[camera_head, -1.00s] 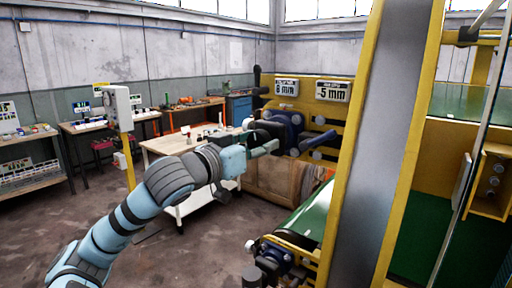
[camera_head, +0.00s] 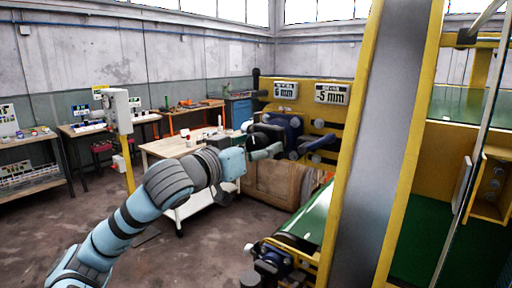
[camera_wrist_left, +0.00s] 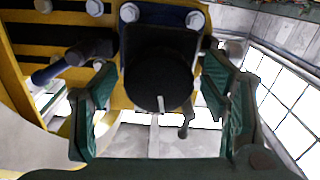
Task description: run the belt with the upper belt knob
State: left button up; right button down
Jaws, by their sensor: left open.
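A black round knob with a pale pointer mark (camera_wrist_left: 158,82) faces the camera in the left wrist view. My left gripper (camera_head: 266,143) is open at the machine's yellow panel (camera_head: 335,112) in the head view. In the wrist view its two green fingers stand on either side of the knob, and I cannot tell whether they touch it. In the head view the gripper hides most of the knob. A dark blue clamp handle (camera_head: 318,142) sticks out to the right of the gripper. My right gripper is not in view.
Two signs, left (camera_head: 286,89) and right (camera_head: 332,94), both seem to read 5 mm. A green belt (camera_head: 308,220) lies below, beside a yellow-edged grey column (camera_head: 385,130). The floor at left is clear.

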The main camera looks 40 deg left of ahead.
aim_at(257, 134)
pick_arm(q)
jog(key=shift+r, duration=0.1)
notch_tip(257, 134, up, 10)
jog(key=shift+d+f, duration=0.1)
dwell(0.4)
